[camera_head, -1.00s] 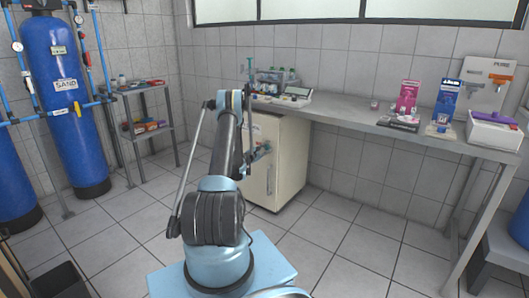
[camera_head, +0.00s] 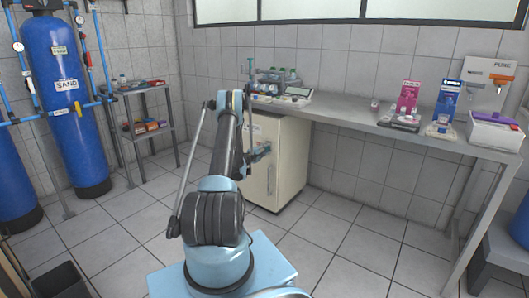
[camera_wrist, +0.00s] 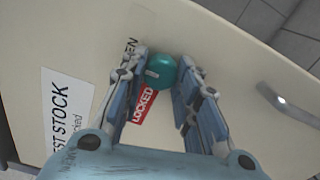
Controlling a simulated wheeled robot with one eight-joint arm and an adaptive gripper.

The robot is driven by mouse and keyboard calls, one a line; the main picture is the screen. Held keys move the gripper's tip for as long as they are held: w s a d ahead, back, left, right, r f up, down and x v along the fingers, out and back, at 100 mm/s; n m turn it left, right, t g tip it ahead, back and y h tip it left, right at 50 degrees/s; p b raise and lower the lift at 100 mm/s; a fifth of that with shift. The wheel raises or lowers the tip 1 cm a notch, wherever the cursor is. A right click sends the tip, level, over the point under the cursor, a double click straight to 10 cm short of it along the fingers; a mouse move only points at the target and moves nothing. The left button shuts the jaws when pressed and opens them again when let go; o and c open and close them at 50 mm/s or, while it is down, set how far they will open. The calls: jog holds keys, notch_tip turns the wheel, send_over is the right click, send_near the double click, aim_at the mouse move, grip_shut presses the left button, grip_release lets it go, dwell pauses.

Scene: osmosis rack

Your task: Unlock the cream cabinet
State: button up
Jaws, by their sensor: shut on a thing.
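The cream cabinet (camera_head: 288,165) stands under the grey bench, and its door (camera_wrist: 225,75) fills most of the wrist view. A round teal knob (camera_wrist: 160,70) sits on the door between an "OPEN" label (camera_wrist: 130,50), partly hidden, and a red "LOCKED" label (camera_wrist: 146,105). A white mark on the knob shows. My gripper (camera_wrist: 162,76) is shut on the knob, with a finger on each side of it. In the head view my gripper (camera_head: 262,152) is small and at the cabinet's front, partly behind my arm. A metal door handle (camera_wrist: 285,103) is to the right of the knob.
A white stock sign (camera_wrist: 65,115) is on the door. The grey bench (camera_head: 340,112) runs above the cabinet and carries boxes and bottles. Blue tanks (camera_head: 62,120) and a small shelf (camera_head: 145,110) stand at the left.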

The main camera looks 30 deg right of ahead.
jog(key=shift+s, duration=0.1)
jog(key=o, duration=1.1)
jog(key=shift+f, duration=0.1)
jog(key=v, duration=1.2)
